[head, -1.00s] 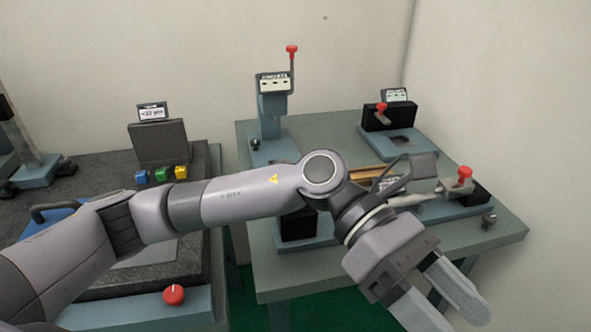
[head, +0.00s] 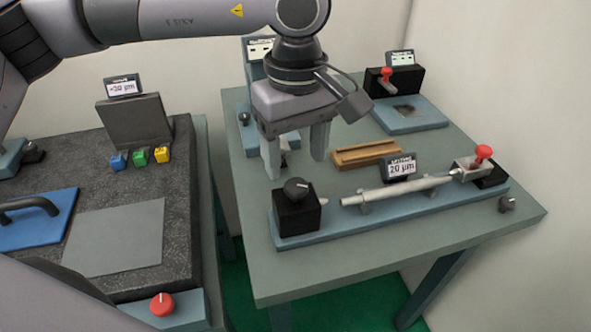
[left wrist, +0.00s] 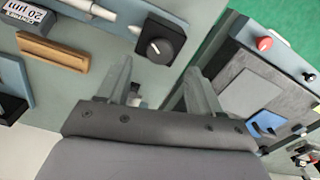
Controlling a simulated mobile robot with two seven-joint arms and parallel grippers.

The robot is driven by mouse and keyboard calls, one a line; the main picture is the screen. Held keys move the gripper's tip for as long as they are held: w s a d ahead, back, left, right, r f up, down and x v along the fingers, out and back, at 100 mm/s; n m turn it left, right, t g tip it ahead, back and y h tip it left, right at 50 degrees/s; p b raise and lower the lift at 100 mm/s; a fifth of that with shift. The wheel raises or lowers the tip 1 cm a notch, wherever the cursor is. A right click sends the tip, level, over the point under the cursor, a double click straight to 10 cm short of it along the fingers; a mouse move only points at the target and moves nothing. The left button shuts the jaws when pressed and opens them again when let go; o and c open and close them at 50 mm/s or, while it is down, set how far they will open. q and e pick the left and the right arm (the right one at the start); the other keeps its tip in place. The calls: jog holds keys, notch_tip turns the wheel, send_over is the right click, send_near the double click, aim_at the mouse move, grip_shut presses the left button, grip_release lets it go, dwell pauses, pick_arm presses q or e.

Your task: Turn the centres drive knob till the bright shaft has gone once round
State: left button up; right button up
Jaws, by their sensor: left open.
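The centres drive knob (head: 297,188) is a round black knob with a pale mark, on top of a black block (head: 297,217) at the left end of a blue base. It also shows in the left wrist view (left wrist: 154,47). The bright shaft (head: 405,189) lies level along that base, on supports to the right of the block. My left gripper (head: 295,168) is open and empty, fingers pointing down, just behind the knob and apart from it. In the left wrist view the fingers (left wrist: 160,75) spread below the knob. My right gripper is not in view.
A "20 µm" display (head: 400,168) stands behind the shaft, near a wooden tray (head: 367,154). A red-knobbed part (head: 483,153) is at the base's right end. A small dark knob (head: 507,204) sits front right. A granite plate with coloured blocks (head: 139,158) is left.

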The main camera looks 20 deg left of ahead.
aim_at(296, 185)
pick_arm(q)
jog(key=shift+f, duration=2.55)
jog(key=c, duration=1.1)
jog(key=shift+o, duration=0.2)
